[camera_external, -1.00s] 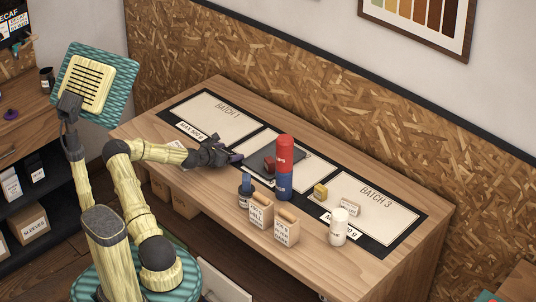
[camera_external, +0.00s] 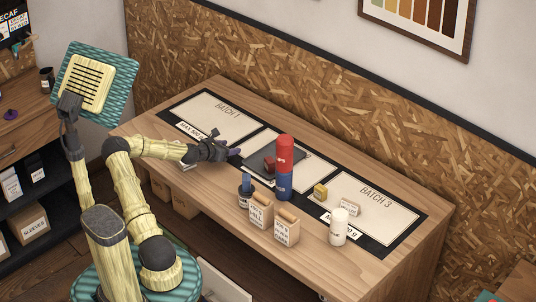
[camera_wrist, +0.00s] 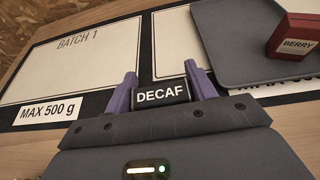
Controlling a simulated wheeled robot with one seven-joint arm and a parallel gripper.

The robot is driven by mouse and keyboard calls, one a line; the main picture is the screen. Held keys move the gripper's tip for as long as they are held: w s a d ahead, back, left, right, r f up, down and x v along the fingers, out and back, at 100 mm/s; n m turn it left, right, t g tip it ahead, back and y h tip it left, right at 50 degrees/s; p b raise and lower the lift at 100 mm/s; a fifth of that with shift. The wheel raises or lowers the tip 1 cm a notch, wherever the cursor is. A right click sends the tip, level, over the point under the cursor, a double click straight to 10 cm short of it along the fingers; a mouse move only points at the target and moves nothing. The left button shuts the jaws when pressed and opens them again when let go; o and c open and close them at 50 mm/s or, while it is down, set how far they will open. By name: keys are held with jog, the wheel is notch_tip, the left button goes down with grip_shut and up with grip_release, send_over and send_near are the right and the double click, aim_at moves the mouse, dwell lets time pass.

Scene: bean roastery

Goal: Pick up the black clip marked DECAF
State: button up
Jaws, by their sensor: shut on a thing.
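The black clip marked DECAF (camera_wrist: 162,93) is between the two purple fingertips of my gripper (camera_wrist: 160,90) in the wrist view, its white lettering facing the camera. My gripper is shut on it. In the external view my gripper (camera_external: 232,152) is over the table near the border of the BATCH 1 panel and the middle panel. The clip is too small to make out there. The wrist view does not clearly show how high the clip is above the table.
A grey tray (camera_wrist: 230,50) with a red BERRY box (camera_wrist: 294,37) lies right of my gripper. A tall red and blue cylinder (camera_external: 284,165), two kraft bags (camera_external: 286,228), a white canister (camera_external: 339,225) and a yellow block (camera_external: 320,191) stand farther right. The BATCH 1 panel (camera_external: 208,115) is clear.

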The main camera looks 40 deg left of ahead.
notch_tip(320, 180, up, 8)
dwell(0.7)
